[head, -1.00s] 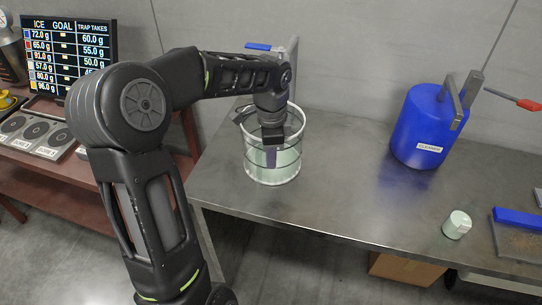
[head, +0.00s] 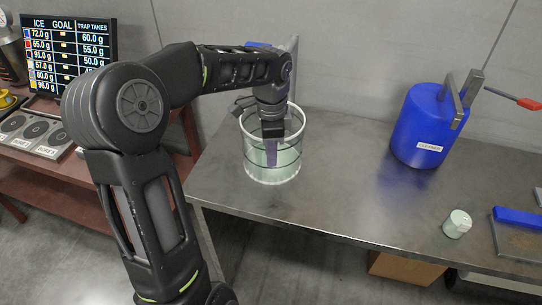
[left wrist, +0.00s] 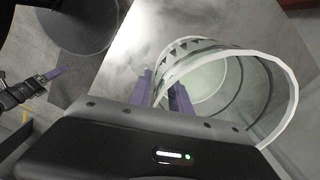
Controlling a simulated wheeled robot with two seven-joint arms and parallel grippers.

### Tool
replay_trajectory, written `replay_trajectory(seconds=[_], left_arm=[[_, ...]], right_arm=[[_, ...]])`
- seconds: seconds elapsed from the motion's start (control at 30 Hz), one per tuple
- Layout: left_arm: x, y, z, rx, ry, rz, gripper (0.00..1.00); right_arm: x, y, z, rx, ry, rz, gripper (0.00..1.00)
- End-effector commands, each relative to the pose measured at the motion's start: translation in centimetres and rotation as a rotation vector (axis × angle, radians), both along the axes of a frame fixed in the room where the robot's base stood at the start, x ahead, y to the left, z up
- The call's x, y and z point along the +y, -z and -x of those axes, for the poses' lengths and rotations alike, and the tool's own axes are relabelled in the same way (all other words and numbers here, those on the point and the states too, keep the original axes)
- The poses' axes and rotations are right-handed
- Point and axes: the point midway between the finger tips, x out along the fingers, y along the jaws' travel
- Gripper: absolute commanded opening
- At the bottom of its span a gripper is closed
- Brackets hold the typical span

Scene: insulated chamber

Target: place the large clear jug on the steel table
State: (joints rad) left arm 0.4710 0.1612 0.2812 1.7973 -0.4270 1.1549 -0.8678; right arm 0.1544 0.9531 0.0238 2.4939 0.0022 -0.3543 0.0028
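The large clear jug (head: 285,168) stands upright on the steel table (head: 345,185), near its left end in the head view. My left gripper (head: 272,150) reaches down at the jug's rim. In the left wrist view the jug (left wrist: 275,85) opens toward the camera. The purple fingers of my left gripper (left wrist: 162,92) are apart, with the near rim between them, one finger outside and one inside. Contact with the wall is not clear. What looks like my right gripper (left wrist: 52,75) shows at the left edge of the left wrist view, its opening unclear.
A blue cleaner container (head: 425,130) stands at the table's right. A small pale jar (head: 457,224) and a blue block (head: 518,218) are near the right front. The table between jug and container is clear. A display (head: 68,55) stands at the left.

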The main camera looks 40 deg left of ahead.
Motion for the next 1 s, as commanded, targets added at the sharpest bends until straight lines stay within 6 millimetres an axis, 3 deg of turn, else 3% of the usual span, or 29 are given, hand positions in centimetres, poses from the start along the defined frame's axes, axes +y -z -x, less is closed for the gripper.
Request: replay_trajectory(seconds=[0.37,0.5,1.0], left_arm=[[0.0,-7.6,-0.1,-0.006,0.001,0.0,0.24],[0.0,-9.8,0.0,-0.001,0.001,0.0,0.24],[0.0,-10.3,0.0,-0.001,0.001,0.0,0.24]], right_arm=[[0.0,0.4,-0.1,-0.001,-0.001,-0.001,0.74],[0.0,-0.8,0.0,0.001,0.001,0.001,0.74],[-0.1,-0.8,0.1,0.003,0.001,0.003,0.74]])
